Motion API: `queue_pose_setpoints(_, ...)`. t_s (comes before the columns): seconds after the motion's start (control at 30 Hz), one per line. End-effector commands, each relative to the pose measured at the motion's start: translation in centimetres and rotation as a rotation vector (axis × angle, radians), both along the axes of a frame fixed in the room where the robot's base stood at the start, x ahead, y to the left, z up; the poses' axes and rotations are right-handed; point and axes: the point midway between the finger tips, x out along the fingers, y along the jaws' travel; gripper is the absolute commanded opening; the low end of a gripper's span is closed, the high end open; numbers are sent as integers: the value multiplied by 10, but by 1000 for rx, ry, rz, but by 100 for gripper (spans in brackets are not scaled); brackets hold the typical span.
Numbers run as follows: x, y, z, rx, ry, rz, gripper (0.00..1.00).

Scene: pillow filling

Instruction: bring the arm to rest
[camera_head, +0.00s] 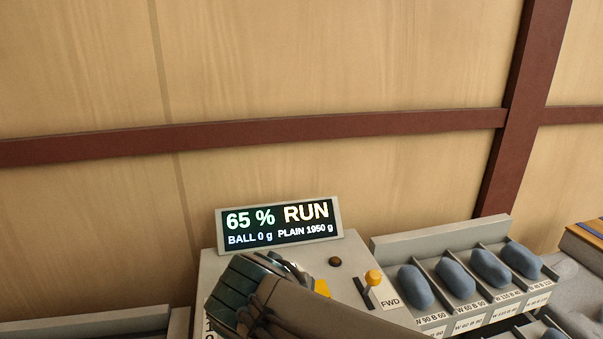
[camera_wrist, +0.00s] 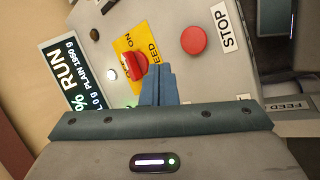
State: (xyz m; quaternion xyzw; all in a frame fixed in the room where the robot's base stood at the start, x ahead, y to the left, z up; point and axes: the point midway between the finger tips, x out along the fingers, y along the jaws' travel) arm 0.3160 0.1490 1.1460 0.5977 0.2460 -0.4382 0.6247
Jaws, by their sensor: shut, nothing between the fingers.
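My gripper (camera_wrist: 158,72) is shut with nothing in it. In the wrist view its fingertips are right beside a red switch (camera_wrist: 135,72) on a yellow plate (camera_wrist: 126,48) marked FEED and ON; I cannot tell whether they touch. In the head view my arm reaches in from the lower right and my gripper (camera_head: 240,292) is over the control console (camera_head: 215,262), with its fingertips hidden. The display (camera_head: 280,224) reads 65 % RUN, BALL 0 g, PLAIN 1950 g.
A red button (camera_wrist: 194,40) by a STOP label (camera_wrist: 229,30) is close to my gripper. A lever with an orange knob (camera_head: 373,277) stands by an FWD label. A rack (camera_head: 440,240) of blue pillows (camera_head: 415,287) is at right.

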Motion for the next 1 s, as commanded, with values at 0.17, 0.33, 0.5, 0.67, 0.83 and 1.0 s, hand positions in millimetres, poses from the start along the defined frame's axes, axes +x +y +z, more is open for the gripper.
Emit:
queue_pose_setpoints(0.17,-6,-82,47,334,0,-540,0)
queue_pose_setpoints(0.33,-20,-127,70,625,-33,-947,0)
queue_pose_setpoints(0.5,-28,-145,80,797,-62,-1166,0)
queue_pose_setpoints(0.67,-30,-149,67,835,-62,-1219,0)
queue_pose_setpoints(0.83,-28,-149,32,816,-41,-1225,0)
queue_pose_setpoints(1.0,-27,-149,26,813,-37,-1227,0)
